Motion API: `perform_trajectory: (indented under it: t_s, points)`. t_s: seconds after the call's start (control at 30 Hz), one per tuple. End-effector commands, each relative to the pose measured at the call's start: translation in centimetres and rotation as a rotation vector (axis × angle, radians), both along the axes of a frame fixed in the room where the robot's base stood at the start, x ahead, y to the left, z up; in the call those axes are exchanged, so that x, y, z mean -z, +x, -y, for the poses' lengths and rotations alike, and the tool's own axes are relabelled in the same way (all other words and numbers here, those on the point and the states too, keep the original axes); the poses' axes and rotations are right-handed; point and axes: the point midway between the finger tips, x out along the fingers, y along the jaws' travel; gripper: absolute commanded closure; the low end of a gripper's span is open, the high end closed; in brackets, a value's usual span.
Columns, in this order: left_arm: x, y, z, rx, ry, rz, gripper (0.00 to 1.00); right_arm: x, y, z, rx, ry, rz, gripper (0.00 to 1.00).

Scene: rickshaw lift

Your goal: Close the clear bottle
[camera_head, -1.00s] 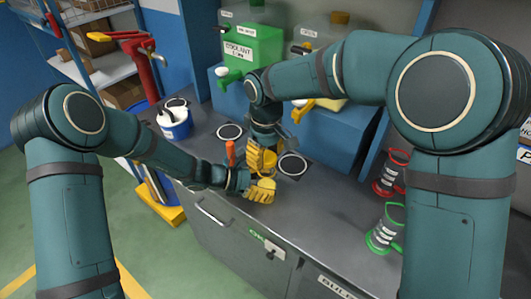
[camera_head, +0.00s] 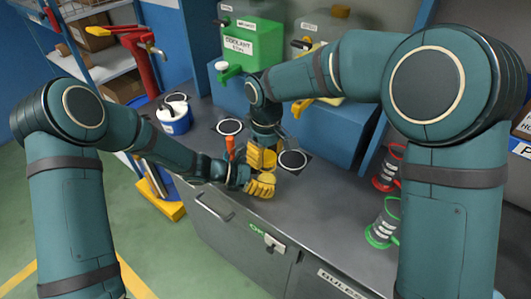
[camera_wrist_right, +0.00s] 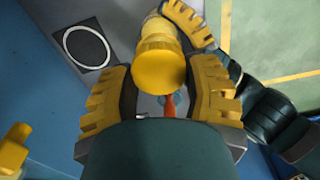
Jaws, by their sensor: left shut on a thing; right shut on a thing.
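A round yellow cap (camera_wrist_right: 160,65) sits between the yellow fingers of my right gripper (camera_wrist_right: 160,92), which is shut on it. In the head view my right gripper (camera_head: 262,158) points down over the bench, just above my left gripper (camera_head: 262,185). My left gripper is shut on the bottle below the cap, and one of its yellow fingers shows beyond the cap in the right wrist view. The bottle's body is almost wholly hidden by the grippers, so I cannot tell how far the cap is seated.
An orange upright thing (camera_head: 230,147) stands close beside the grippers. A green coolant container (camera_head: 252,45) is behind.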

Motion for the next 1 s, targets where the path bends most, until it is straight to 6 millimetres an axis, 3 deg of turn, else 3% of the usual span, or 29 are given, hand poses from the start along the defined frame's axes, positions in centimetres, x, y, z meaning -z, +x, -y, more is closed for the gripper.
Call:
perform_trajectory:
  t_s: [0.73, 0.77, 0.83, 1.0]
  points:
    - [0.0, 0.0, 0.0, 0.0, -0.001, 0.0, 0.87, 1.1, 0.0, 0.0, 0.0, -0.001, -0.001, 0.59]
    - [0.0, 0.0, 0.0, 0.0, -0.001, 0.0, 1.0, 1.2, 0.0, 0.0, 0.0, -0.001, -0.001, 0.44]
    - [0.0, 0.0, 0.0, 0.0, -0.001, 0.0, 1.0, 1.1, 0.0, 0.0, 0.0, 0.0, 0.0, 0.2]
    - [0.0, 0.0, 0.0, 0.0, -0.001, 0.0, 1.0, 1.1, 0.0, 0.0, 0.0, 0.0, 0.0, 0.2]
